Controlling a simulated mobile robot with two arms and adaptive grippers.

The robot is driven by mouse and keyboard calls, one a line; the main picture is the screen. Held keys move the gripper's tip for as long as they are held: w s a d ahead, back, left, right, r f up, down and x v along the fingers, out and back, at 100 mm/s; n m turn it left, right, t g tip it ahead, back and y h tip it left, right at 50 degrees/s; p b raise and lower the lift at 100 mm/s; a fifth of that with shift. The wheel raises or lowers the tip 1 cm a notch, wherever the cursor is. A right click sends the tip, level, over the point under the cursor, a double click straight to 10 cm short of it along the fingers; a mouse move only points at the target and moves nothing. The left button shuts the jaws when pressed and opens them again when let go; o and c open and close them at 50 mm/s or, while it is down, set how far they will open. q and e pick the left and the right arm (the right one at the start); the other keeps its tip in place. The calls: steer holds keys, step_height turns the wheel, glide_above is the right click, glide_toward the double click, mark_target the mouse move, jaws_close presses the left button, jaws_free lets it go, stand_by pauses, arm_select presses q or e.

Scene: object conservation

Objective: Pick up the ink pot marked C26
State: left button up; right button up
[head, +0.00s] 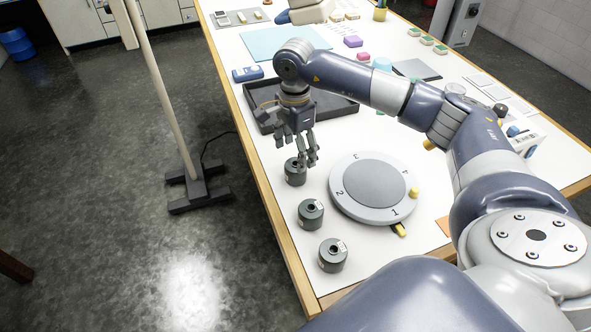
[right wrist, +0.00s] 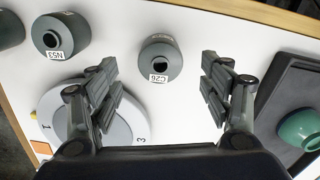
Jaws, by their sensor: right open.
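Three dark grey-green ink pots stand in a row along the table's left edge in the head view. The pot marked C26 (right wrist: 160,58) is upright in the right wrist view, its label facing the camera; in the head view it is the pot closest to the tray (head: 296,172). My right gripper (head: 307,158) is open just above and beside that pot. In the right wrist view its fingers (right wrist: 160,72) stand apart to either side of the pot, not closed on it.
A pot marked N53 (right wrist: 62,36) stands beside C26. A round grey turntable with numbers (head: 374,187) lies to the right of the pots. A black tray (head: 343,106) lies behind, with a green pot (right wrist: 300,128) in it. The wooden table edge (head: 262,170) runs close by the pots.

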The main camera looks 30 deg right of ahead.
mark_target(296, 163)
steer(key=shift+f, duration=0.8)
step_height(296, 163, down, 5)
steer(key=p, duration=0.3)
steer(key=shift+d+r, duration=0.15)
steer(key=shift+r, duration=0.05)
steer(key=shift+f, duration=0.4)
steer(key=c, duration=1.2)
